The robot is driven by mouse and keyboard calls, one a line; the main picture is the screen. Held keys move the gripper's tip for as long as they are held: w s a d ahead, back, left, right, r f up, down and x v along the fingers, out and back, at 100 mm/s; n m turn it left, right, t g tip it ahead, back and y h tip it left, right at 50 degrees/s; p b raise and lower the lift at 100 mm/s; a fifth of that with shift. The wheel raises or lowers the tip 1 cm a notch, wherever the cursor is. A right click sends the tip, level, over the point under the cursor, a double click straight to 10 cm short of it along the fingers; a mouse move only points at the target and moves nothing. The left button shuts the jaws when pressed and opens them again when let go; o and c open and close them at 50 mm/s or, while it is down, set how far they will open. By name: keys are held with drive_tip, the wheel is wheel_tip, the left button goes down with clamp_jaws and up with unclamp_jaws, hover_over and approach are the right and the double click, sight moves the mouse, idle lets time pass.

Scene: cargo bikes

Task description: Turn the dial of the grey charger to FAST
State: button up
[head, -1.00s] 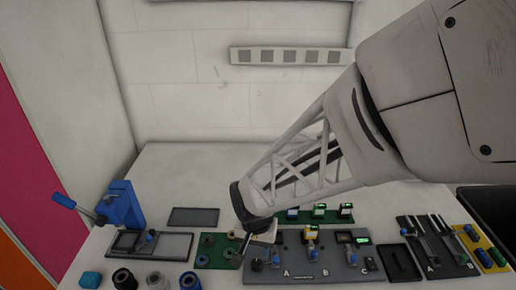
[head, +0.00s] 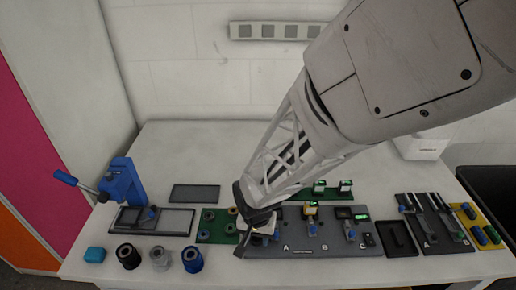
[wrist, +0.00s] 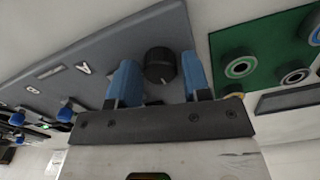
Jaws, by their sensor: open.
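The grey charger (head: 300,246) is a flat panel at the middle front of the table, marked A, B and C; it also shows in the wrist view (wrist: 165,22). Its black round dial (wrist: 160,65) has a light pointer mark and sits near the panel's end beyond A. My gripper (wrist: 158,76) is open, with one blue finger on each side of the dial. Whether the fingers touch it I cannot tell. In the head view my gripper (head: 262,232) covers the charger's left end and hides the dial. No FAST label is readable.
A green board with round rings (head: 216,226) lies just left of the charger, close to my gripper. A second green board (head: 328,194) stands behind it. A black tray (head: 397,240) is at its right. A blue press (head: 122,182) stands far left.

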drive_tip(key=shift+c, duration=0.4)
drive_tip(key=c, duration=0.6)
drive_tip(key=shift+o, duration=0.2)
drive_tip(key=shift+m, duration=0.3)
drive_tip(key=m, duration=0.6)
drive_tip(key=shift+m, duration=0.3)
drive_tip(key=m, duration=0.6)
drive_tip(key=shift+m, duration=0.4)
